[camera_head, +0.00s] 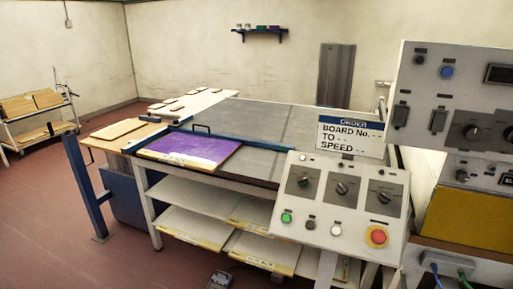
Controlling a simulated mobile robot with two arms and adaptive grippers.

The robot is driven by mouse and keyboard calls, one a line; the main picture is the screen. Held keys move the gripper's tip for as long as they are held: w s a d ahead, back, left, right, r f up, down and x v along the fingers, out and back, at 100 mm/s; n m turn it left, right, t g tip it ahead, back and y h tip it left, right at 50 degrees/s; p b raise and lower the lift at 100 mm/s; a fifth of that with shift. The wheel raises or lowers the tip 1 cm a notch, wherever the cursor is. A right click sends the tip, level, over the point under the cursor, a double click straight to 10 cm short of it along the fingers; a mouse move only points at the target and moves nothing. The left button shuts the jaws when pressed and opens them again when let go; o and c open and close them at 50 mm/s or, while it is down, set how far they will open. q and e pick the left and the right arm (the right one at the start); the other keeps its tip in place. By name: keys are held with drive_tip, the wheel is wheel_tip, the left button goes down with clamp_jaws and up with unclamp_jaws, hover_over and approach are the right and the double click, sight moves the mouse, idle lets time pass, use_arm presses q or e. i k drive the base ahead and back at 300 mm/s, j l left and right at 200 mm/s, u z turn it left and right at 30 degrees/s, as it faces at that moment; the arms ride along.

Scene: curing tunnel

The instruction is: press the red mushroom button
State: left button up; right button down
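The red mushroom button (377,236) sits on a yellow round base at the lower right of the sloped grey control panel (316,232), in the right half of the head view. It faces me and nothing covers it. To its left on the same panel are a green button (286,217), a dark button (310,225) and a white button (337,229). Rotary knobs are above them. Neither of my grippers is in view.
A taller control cabinet (455,100) stands close at the right. Behind the panel is a table with a conveyor surface (262,125) and a purple board (190,147). A blue post (86,187) stands at the left. A foot pedal (221,279) lies on the floor. Open red floor (50,220) is at the left.

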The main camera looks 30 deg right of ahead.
sight(378, 236)
drive_tip(key=z, duration=1.5)
